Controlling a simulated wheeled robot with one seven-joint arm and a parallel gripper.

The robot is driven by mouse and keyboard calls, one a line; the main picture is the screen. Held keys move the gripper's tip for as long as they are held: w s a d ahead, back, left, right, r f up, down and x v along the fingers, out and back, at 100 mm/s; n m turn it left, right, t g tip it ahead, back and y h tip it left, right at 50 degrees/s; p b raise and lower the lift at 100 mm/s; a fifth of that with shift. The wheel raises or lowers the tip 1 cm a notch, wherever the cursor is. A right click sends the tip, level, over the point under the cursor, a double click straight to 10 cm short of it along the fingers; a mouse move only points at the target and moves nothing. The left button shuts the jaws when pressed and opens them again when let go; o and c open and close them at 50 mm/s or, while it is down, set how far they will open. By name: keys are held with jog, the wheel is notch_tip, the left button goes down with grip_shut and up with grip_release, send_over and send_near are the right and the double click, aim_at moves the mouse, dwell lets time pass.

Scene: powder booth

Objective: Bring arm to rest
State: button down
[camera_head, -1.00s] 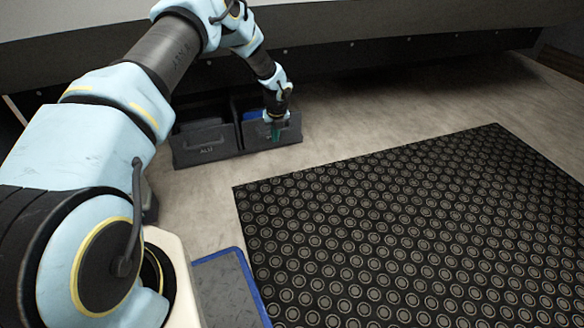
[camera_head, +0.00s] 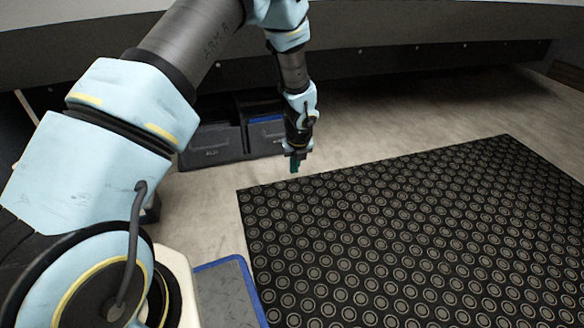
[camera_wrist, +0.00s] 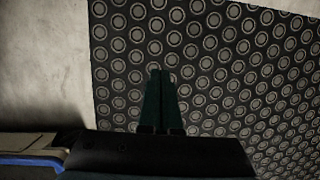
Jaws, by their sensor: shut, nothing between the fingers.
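My gripper (camera_head: 295,166) hangs pointing down at the end of my bent arm, in front of the dark bins and near the far left corner of the black mat. In the wrist view its two dark green fingers (camera_wrist: 158,100) lie side by side, shut, with nothing held. Below them show the mat and a strip of bare floor. How high the fingertips are above the floor is hard to tell.
Two dark bins, a left one (camera_head: 212,146) and a right one (camera_head: 266,137) with something blue inside, stand under a long grey overhang (camera_head: 420,35). The black studded mat (camera_head: 400,235) covers the right floor. A blue-edged grey panel (camera_head: 225,295) is at the bottom. Pale floor (camera_head: 200,205) lies clear between.

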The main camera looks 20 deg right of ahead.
jog(key=w+a+r+n+p, duration=0.2)
jog(key=a+r+n+p, duration=0.3)
jog(key=a+r+n, duration=1.3)
jog(key=s+a+r+n+g+p, duration=0.1)
jog(key=s+a+r+n+p, duration=0.1)
jog(key=s+a+r+n, duration=0.55)
jog(key=s+a+r+n+p, duration=0.3)
jog(key=s+a+r+n, duration=0.2)
jog(key=a+r+n, duration=0.45)
notch_tip(320, 180, up, 37)
jog(key=a+n+p, duration=0.1)
jog(key=p, duration=3.6)
jog(key=shift+s, duration=0.15)
